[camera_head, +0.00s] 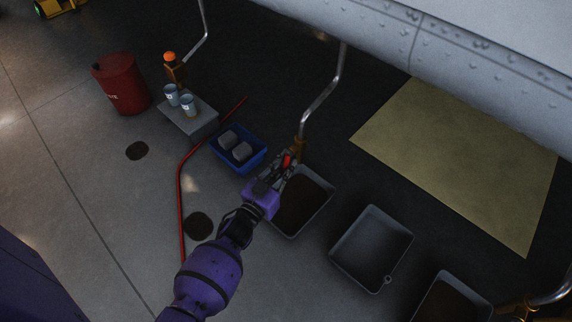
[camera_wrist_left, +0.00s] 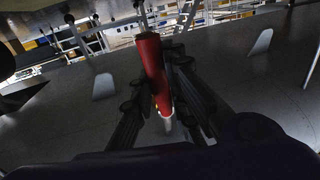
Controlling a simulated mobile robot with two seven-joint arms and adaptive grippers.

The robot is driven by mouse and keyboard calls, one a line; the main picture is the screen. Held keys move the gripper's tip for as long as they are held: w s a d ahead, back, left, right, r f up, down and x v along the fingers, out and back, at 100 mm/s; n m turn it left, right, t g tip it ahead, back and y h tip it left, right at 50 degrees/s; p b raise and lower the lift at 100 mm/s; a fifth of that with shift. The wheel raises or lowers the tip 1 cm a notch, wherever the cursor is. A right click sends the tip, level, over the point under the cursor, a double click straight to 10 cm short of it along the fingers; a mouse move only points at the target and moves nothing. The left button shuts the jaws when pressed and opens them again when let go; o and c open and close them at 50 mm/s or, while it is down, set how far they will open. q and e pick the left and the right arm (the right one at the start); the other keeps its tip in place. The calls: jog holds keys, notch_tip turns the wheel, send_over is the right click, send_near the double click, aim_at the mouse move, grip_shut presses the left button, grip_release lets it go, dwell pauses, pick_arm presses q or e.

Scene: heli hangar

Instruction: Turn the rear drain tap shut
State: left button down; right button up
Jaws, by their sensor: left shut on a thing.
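A brass drain tap (camera_head: 299,146) hangs at the lower end of a bent metal pipe, above a dark drip tray (camera_head: 316,222). Its red handle (camera_head: 287,160) is at the jaws of my purple left gripper (camera_head: 283,168). In the left wrist view the red handle (camera_wrist_left: 152,68) stands between the fingers of the left gripper (camera_wrist_left: 158,105), which is shut on it. The fingers partly hide the tap and handle in the head view. My right gripper is not in view.
A blue crate (camera_head: 214,147) with grey blocks and a grey box (camera_head: 180,122) with two cans lie left of the tap. A red hose (camera_head: 180,205) runs along the floor. More trays (camera_head: 337,255) stand right. The aircraft hull (camera_head: 470,62) hangs overhead.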

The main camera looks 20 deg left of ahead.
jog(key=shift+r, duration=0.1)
pick_arm(q)
jog(key=n+p, duration=0.1)
jog(key=d+n+p, duration=0.1)
jog(key=n+p, duration=0.1)
jog(key=p, duration=0.1)
jog(key=shift+s+d+r+g, duration=0.15)
jog(key=shift+s+r+g, duration=0.1)
jog(key=shift+r+g, duration=0.15)
jog(key=shift+s+d+n+p, duration=0.1)
jog(key=shift+n+p, duration=0.25)
jog(key=shift+n, duration=0.35)
jog(key=shift+s+d+r+n+g+h+p, duration=0.2)
jog(key=shift+d+r+n+g+h+p, duration=0.35)
jog(key=shift+n, duration=1.35)
jog(key=shift+s+d+r+n+g+h+p, duration=0.25)
jog(key=shift+r+n+p, duration=0.45)
jog(key=shift+n, duration=1.2)
jog(key=shift+s+d+r+n+g+h+p, duration=0.1)
jog(key=shift+d+r+n+g+h+p, duration=0.5)
jog(key=shift+n, duration=1.3)
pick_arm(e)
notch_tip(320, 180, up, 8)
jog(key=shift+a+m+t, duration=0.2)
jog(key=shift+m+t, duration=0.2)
pick_arm(q)
jog(key=c, duration=1.7)
grip_release()
jog(key=shift+t, duration=0.3)
